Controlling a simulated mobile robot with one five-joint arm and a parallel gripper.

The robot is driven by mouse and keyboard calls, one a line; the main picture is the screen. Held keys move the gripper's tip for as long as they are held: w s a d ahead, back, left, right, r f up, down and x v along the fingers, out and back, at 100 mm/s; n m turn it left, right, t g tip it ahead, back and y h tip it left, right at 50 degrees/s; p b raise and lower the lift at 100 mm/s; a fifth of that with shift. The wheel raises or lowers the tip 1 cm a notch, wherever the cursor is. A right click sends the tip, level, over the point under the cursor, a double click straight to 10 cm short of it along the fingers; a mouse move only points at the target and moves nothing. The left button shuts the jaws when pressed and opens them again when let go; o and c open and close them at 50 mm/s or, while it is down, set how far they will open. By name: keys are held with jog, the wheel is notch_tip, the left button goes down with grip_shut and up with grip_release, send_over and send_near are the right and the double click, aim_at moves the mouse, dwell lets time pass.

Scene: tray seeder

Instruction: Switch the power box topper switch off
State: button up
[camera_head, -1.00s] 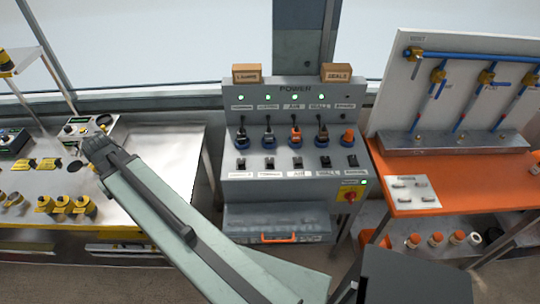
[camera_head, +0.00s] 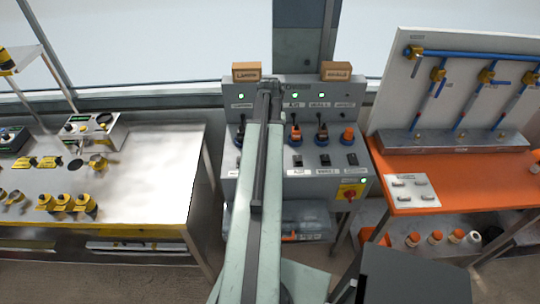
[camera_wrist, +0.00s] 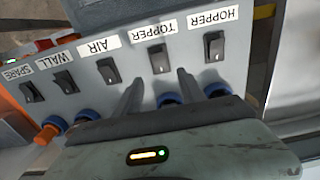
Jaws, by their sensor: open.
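The grey power box (camera_head: 323,214) stands ahead, with my arm covering its middle-left part in the head view. In the wrist view its labels appear upside down. The black topper switch (camera_wrist: 158,60) sits below the TOPPER label (camera_wrist: 155,30), between the air switch (camera_wrist: 109,71) and the hopper switch (camera_wrist: 214,45). My gripper (camera_wrist: 157,80) is open, with its fingertips apart on either side just short of the topper switch. I cannot tell whether they touch the panel. The topper switch and its lamp are hidden behind my arm in the head view.
Blue-collared connectors (camera_wrist: 216,90) are close to my fingers. Green lamps (camera_head: 295,96) glow above hopper, air and wall. A red knob on a yellow plate (camera_head: 350,193) is at the lower right. A metal bench (camera_head: 160,165) is left; an orange table (camera_head: 460,190) is right.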

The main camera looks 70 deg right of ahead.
notch_tip(320, 180, down, 7)
jog(key=b, duration=0.6)
jog(key=shift+f+b, duration=0.2)
jog(key=shift+b, duration=0.15)
jog(key=shift+r, duration=0.1)
